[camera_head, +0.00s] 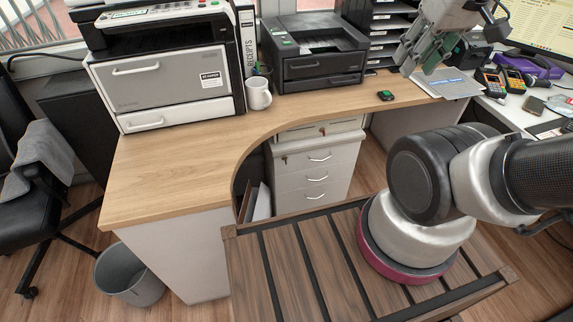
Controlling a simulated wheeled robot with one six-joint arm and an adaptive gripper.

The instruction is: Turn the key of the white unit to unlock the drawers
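The white drawer unit (316,166) stands under the wooden desk, with several drawers and curved silver handles on its front. A small brass-coloured key or lock (284,159) shows at the upper left of its top drawer front. It is too small to tell which way it is turned. My gripper (420,68) is raised over the right part of the desk, at the top right, well apart from the unit. Its fingers point down, and I cannot tell how far apart they are. I see nothing held in it.
A cream drawer front (335,127) with another small brass spot shows behind the unit. The curved wooden desk (170,165) overhangs both. Folders (262,203) lean left of the unit. A grey bin (130,275) stands at left.

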